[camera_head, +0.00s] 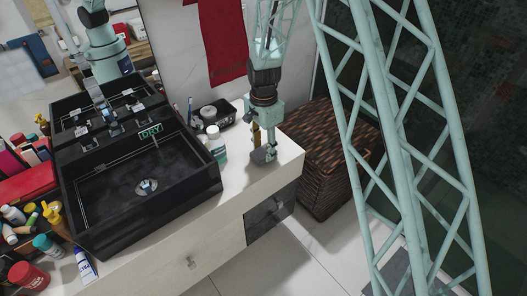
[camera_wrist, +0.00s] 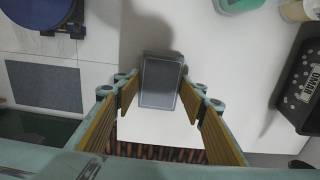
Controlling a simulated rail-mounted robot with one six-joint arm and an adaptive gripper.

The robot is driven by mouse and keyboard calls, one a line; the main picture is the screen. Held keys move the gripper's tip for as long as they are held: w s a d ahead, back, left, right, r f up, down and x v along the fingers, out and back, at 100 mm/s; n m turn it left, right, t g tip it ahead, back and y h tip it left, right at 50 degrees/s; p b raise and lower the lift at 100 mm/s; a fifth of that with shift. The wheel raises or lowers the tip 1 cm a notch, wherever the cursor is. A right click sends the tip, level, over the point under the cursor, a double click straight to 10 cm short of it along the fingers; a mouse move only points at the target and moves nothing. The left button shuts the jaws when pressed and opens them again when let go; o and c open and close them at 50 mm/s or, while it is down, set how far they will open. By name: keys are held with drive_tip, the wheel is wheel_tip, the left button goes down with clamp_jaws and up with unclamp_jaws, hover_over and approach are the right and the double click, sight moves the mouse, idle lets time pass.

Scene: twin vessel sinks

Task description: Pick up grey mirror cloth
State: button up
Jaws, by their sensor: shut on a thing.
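The grey mirror cloth (camera_wrist: 161,82) is a small dark grey rectangle with a pale border line. It lies at the right end of the pale countertop (camera_head: 285,156), near the front edge. My gripper (camera_head: 263,142) points down at this end of the counter, and the cloth (camera_head: 262,156) shows at its fingertips. In the wrist view the yellow-padded fingers of my gripper (camera_wrist: 160,92) stand on the left and right sides of the cloth, shut on it. I cannot tell whether the cloth is clear of the counter.
A black vessel sink (camera_head: 140,186) fills the counter to the left. A teal-labelled bottle (camera_head: 216,146) and a black tray (camera_head: 213,114) stand between the sink and my gripper. A brown wicker basket (camera_head: 325,160) stands on the floor to the right, and a red towel (camera_head: 222,40) hangs behind.

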drive_tip(key=shift+r, duration=0.7)
drive_tip(key=shift+s+d+r, duration=0.1)
drive_tip(key=shift+s+r, duration=0.25)
drive_tip(key=s+d+r+p, duration=0.1)
drive_tip(key=s+d, duration=0.3)
drive_tip(key=s, duration=1)
drive_tip(key=shift+s+r+p, duration=0.2)
drive_tip(key=shift+s+p, duration=0.1)
drive_tip(key=shift+d, duration=0.1)
drive_tip(key=w+d+f+n, duration=0.1)
drive_tip(key=w+d+n, duration=0.9)
drive_tip(key=d, duration=0.6)
drive_tip(key=shift+w+d+f, duration=0.2)
drive_tip(key=shift+w+d, duration=0.05)
drive_tip(key=shift+w, duration=1.05)
